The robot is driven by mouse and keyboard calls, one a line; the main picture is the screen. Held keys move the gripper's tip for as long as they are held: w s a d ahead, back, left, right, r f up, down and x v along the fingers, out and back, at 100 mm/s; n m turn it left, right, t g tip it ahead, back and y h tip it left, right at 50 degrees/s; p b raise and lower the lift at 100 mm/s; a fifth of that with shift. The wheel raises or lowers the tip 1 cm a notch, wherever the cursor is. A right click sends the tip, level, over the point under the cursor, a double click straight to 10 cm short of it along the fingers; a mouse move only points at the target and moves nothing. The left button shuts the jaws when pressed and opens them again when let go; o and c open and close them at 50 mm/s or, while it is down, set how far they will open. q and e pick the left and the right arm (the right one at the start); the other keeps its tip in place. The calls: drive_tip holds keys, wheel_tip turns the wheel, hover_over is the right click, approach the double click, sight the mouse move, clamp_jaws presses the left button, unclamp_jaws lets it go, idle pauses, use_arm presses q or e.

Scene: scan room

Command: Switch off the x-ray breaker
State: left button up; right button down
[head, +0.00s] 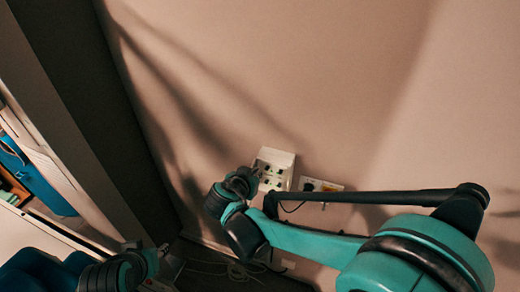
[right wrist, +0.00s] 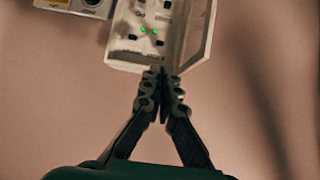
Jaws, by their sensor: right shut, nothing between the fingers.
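A white breaker box (head: 283,161) with several dark switches is mounted low on the wall in the head view. In the right wrist view the box (right wrist: 122,48) shows two small green lights, and a clear or pale cover seems to stand out from its right side. I cannot tell which switch is the x-ray breaker. My right gripper (head: 257,171) is at the left edge of the box. In the right wrist view its fingertips (right wrist: 161,73) are together and empty at the box's edge; contact is unclear. My left gripper (head: 160,252) is low at the left, small and dark.
A second wall plate (head: 325,186) with a round dark knob or socket sits right of the box. Cables (head: 240,270) lie on the floor below. A dark wall panel (head: 95,110) stands at the left. The wall above the box is clear.

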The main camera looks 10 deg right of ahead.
sight(267, 168)
drive_tip(key=x, duration=0.9)
drive_tip(key=shift+w+d+r, duration=0.1)
drive_tip(key=shift+d+r, duration=0.05)
drive_tip(key=shift+d, duration=0.15)
use_arm(q)
drive_tip(key=shift+s+r, duration=0.15)
drive_tip(key=shift+s, duration=0.25)
use_arm(e)
drive_tip(key=shift+s+a+f+b, duration=0.2)
drive_tip(key=shift+f+b, duration=0.15)
drive_tip(key=shift+b, duration=0.45)
use_arm(q)
drive_tip(key=shift+f, duration=0.6)
use_arm(e)
drive_tip(key=shift+r, duration=0.15)
drive_tip(key=shift+r, duration=0.1)
use_arm(q)
drive_tip(key=shift+r+p, duration=0.5)
drive_tip(key=shift+p, duration=0.1)
use_arm(e)
drive_tip(key=shift+r, duration=0.7)
